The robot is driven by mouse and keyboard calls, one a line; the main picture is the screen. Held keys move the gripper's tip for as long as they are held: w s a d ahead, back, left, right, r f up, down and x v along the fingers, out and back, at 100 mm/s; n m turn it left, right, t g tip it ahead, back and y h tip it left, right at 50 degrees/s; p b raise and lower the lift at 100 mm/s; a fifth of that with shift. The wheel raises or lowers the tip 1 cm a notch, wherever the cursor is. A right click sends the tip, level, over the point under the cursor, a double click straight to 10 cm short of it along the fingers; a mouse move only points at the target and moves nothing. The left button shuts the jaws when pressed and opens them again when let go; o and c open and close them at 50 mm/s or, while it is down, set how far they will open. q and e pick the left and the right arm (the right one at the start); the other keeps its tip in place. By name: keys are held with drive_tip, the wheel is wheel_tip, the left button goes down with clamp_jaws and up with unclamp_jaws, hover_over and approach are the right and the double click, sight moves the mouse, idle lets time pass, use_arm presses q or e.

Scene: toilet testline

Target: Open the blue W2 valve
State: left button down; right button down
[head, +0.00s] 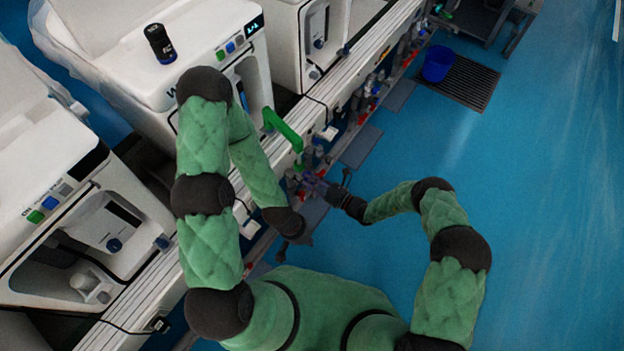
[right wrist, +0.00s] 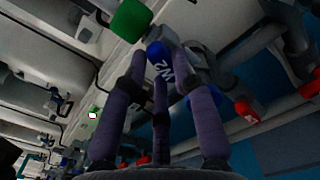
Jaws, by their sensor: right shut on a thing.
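The blue W2 valve shows in the right wrist view as a blue knob (right wrist: 157,49) with a white "W2" marking just below it. My right gripper (right wrist: 164,66) has its purple fingers around this part and is shut on it. In the head view my right gripper (head: 311,182) reaches the pipe row from the right, and the valve there is too small and covered to make out. My left gripper (head: 300,238) hangs lower, beside the pipe row and apart from the right one. Its fingers are too dark to read.
A green lever (head: 283,128) rises just above the right gripper. Red valve handles (right wrist: 246,111) sit on pipes close to its right. White machines (head: 185,60) line the left side.

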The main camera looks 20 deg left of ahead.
drive_tip(key=shift+n, duration=1.7)
drive_tip(key=c, duration=1)
unclamp_jaws()
drive_tip(key=shift+f, duration=0.1)
drive_tip(key=v, duration=1.2)
drive_tip(key=shift+a+n, duration=0.1)
drive_tip(key=shift+n, duration=0.2)
